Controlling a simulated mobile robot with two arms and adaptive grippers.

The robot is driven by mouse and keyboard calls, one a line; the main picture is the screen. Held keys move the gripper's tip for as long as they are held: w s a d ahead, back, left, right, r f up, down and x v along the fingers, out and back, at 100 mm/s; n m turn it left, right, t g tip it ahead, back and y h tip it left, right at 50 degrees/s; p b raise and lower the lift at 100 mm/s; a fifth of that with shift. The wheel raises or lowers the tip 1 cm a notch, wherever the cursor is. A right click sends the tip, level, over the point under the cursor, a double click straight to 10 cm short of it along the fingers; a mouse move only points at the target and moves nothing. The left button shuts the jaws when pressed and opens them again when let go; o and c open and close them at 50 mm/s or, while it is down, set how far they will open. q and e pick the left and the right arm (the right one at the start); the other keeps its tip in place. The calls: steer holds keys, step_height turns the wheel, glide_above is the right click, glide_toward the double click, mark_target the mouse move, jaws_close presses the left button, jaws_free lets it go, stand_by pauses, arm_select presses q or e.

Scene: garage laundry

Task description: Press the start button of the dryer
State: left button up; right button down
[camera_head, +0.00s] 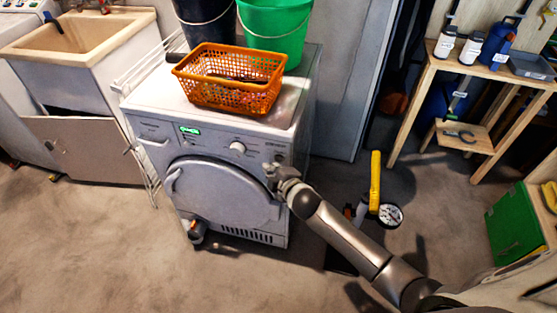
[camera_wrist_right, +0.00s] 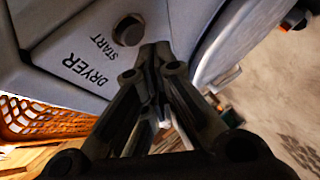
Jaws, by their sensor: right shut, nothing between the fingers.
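The dryer (camera_head: 222,145) is a white front-loader with a round door (camera_head: 222,192), a knob (camera_head: 237,148) and a lit green display (camera_head: 188,130). My right gripper (camera_head: 271,168) is at the right end of its control panel. In the right wrist view the dark round start button (camera_wrist_right: 128,30) sits above the printed words "DRYER START". My right gripper (camera_wrist_right: 155,52) is shut and empty, its tips just right of and below the button. I cannot tell whether they touch the panel. The button is too small to make out in the head view. My left gripper is not visible.
An orange basket (camera_head: 230,80) stands on the dryer, with a dark blue bucket (camera_head: 205,22) and a green bucket (camera_head: 275,30) behind. A yellow-handled pump with a gauge (camera_head: 390,214) is on the floor to the right. The floor in front is mostly clear.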

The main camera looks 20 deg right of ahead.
steer(key=shift+w, duration=0.1)
steer(key=shift+w+d, duration=0.25)
steer(key=shift+w, duration=0.05)
steer(key=shift+w+d, duration=0.25)
steer(key=shift+w, duration=0.1)
stand_by(0.8)
steer(key=shift+s+a, duration=0.1)
steer(key=shift+s+a+p, duration=0.4)
steer(key=shift+s+p, duration=0.1)
steer(key=shift+s, duration=0.15)
steer(key=s+a, duration=0.1)
steer(key=s, duration=0.1)
steer(key=s+a+p, duration=0.1)
steer(key=s, duration=0.1)
steer(key=shift+a, duration=0.4)
